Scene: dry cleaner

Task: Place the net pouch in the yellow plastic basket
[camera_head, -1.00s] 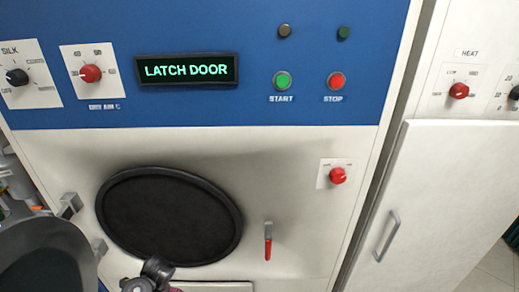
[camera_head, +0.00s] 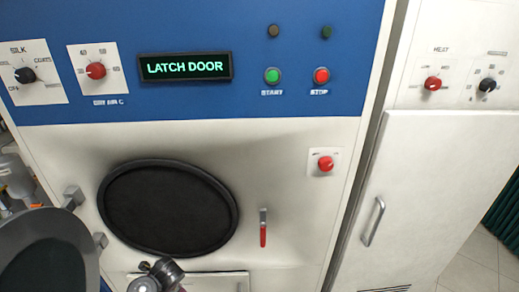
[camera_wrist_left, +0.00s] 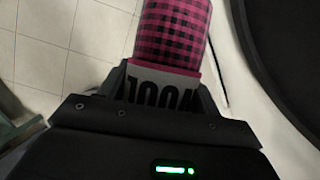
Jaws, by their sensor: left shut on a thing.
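My left gripper (camera_wrist_left: 165,85) is shut on a rolled, magenta-and-black checked thing (camera_wrist_left: 172,28) in the left wrist view. A white tag (camera_wrist_left: 160,95) with large black letters, seemingly "WOOL" upside down, shows between the fingers. I cannot tell whether this is the net pouch; its far end is cut off by the frame top. In the head view only a dark part of my arm shows at the bottom edge. No yellow plastic basket is in view. My right gripper is not in view.
A blue-and-white machine (camera_head: 300,225) fills the head view, its display (camera_head: 186,67) reading "LATCH DOOR". Its round dark opening (camera_head: 167,208) faces me, and its round door (camera_head: 45,250) stands open at left. A white cabinet (camera_head: 430,190) stands right, beside tiled floor (camera_head: 470,265).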

